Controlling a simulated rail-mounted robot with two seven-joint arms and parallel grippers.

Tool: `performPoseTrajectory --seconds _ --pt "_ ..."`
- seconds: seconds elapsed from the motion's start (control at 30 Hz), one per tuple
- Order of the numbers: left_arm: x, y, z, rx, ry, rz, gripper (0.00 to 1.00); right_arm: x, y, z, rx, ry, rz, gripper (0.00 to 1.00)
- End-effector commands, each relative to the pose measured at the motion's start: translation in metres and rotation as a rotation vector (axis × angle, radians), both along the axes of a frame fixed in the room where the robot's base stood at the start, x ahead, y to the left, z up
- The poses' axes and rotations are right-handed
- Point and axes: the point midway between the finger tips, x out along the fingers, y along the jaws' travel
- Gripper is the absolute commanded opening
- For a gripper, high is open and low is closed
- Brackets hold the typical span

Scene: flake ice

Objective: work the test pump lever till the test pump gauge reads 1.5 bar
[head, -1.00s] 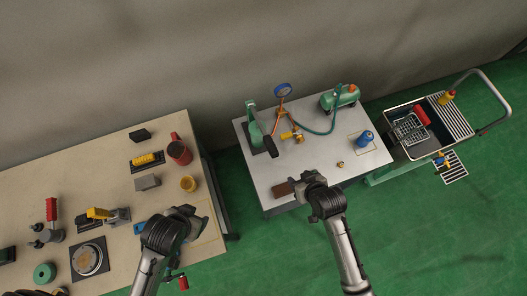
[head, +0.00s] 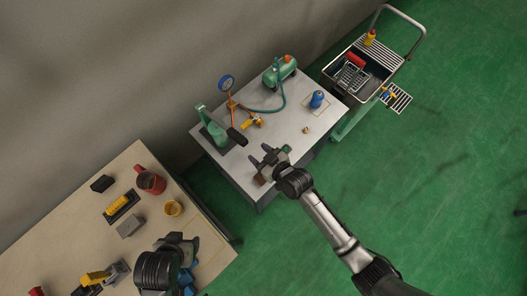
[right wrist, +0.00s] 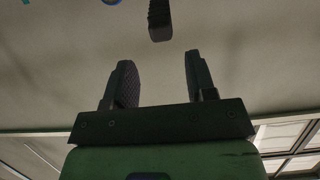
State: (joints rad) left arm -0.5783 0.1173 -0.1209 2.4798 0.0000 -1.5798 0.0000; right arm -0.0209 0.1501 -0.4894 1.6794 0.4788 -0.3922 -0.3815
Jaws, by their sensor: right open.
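The test pump (head: 212,130) is a green upright body on a dark base on the grey table. Its lever ends in a black grip (head: 237,136) that points toward the front right. The test pump gauge (head: 227,83) is a blue-rimmed dial on an orange pipe behind it; its reading is too small to tell. My right gripper (head: 270,156) is open and empty, in front of and right of the grip, apart from it. In the right wrist view a ribbed black grip (right wrist: 159,20) shows beyond the open fingers. My left gripper (head: 180,243) is over the wooden bench; its fingers are unclear.
A green tank (head: 280,72) with a hose, brass fittings (head: 252,121) and a blue bottle (head: 317,99) stand on the grey table (head: 290,140). A brown block (head: 261,179) lies near my right gripper. The wooden bench (head: 75,210) holds a red mug (head: 150,181) and several items.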

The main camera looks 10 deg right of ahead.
Motion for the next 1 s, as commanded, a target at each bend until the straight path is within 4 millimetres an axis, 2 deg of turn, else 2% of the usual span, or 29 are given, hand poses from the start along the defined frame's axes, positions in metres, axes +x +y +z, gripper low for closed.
performPoseTrajectory --seconds 0.8,1.0 --pt "-0.001 0.000 -0.049 0.000 0.002 0.002 0.67 0.047 0.036 -0.024 0.002 0.001 -0.001 0.51" --pt "-0.001 -0.001 -0.045 -0.004 0.003 0.004 0.67 0.048 0.036 -0.022 0.000 0.002 0.000 0.51"
